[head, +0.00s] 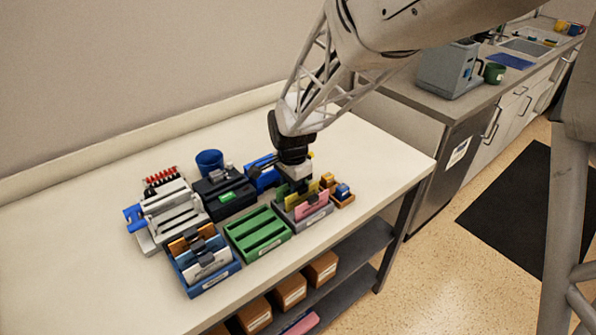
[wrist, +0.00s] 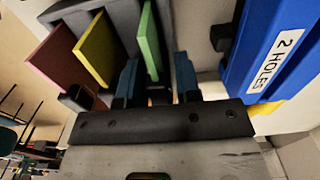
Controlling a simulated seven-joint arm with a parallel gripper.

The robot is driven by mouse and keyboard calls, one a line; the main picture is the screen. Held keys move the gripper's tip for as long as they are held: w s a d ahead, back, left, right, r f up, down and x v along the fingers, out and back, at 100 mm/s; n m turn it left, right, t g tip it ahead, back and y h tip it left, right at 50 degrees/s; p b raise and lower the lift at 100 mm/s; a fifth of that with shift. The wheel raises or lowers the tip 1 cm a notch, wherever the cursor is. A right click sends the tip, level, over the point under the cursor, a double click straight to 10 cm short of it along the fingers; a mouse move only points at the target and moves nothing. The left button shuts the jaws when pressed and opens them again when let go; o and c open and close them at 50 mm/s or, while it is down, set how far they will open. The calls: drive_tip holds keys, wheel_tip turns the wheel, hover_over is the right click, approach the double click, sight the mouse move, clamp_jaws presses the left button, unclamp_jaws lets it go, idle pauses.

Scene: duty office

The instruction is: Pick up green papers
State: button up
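The green papers (wrist: 149,40) stand upright as a thin sheet or stack in a grey sorter (head: 308,219). In the wrist view they are the card nearest my gripper, beside a yellow card (wrist: 92,48) and a pink card (wrist: 52,62). My gripper (wrist: 158,72) is open, with one finger on each side of the green papers. A gap shows on the right side; the left finger is close, and I cannot tell if it touches. In the head view my gripper (head: 297,184) is low over the back of the sorter and mostly hides the green papers.
A blue hole punch marked "2 HOLES" (wrist: 276,60) is close on the right in the wrist view. A green tray (head: 258,233) and a blue sorter (head: 212,279) stand left of the grey sorter. A small orange tray (head: 346,200) is at its right. The table's right end is clear.

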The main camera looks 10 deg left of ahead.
idle(0.5)
clamp_jaws()
drive_tip(key=shift+r, duration=0.15)
drive_tip(key=shift+r, duration=4.85)
drive_tip(key=s+a+r, duration=0.1)
drive_tip(key=s+a, duration=0.1)
drive_tip(key=a, duration=1.6)
drive_tip(key=shift+s+r, duration=0.2)
drive_tip(key=shift+r, duration=0.1)
